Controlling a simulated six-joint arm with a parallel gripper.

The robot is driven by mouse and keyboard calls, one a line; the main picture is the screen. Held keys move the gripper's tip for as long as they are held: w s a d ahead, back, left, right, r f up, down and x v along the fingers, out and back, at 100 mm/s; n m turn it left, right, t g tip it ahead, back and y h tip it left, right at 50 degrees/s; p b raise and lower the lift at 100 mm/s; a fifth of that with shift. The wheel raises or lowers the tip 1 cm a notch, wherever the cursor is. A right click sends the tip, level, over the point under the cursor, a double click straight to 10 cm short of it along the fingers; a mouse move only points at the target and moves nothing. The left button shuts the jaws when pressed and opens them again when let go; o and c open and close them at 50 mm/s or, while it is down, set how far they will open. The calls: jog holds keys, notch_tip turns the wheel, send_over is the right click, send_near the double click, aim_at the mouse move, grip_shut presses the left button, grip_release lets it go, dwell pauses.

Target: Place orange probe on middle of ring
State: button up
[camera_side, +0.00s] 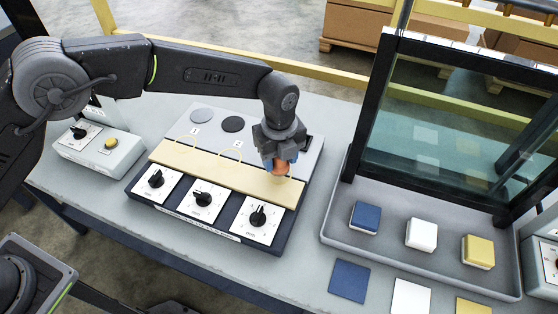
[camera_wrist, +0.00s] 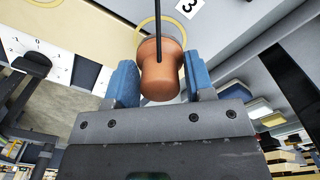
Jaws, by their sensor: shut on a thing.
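An orange, copper-toned probe (camera_side: 281,168) is between the blue fingertips of my gripper (camera_side: 287,160), over the right end of the cream strip on the panel. The wrist view shows the probe (camera_wrist: 160,75) upright between the fingers, with a dark cable or rod above it. My gripper (camera_wrist: 160,88) is shut on it. A thin yellow ring (camera_wrist: 138,30) shows just behind the probe, beside a label "3"; the probe hides part of it. I cannot tell whether the probe touches the surface. Two other thin rings (camera_side: 238,148) lie along the strip by labels 1 and 2.
The panel has several black knobs (camera_side: 203,198) in front and a grey and a black disc (camera_side: 233,124) behind. A small control box (camera_side: 100,150) stands left. A grey tray (camera_side: 400,257) with blue, white and yellow blocks and a glass-paned frame (camera_side: 440,120) stand right.

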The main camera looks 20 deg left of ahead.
jog(key=shift+f, duration=0.85)
jog(key=shift+f, duration=0.2)
jog(key=o, duration=1.1)
jog(key=shift+c, duration=0.2)
notch_tip(320, 180, up, 12)
jog(key=shift+r, duration=0.2)
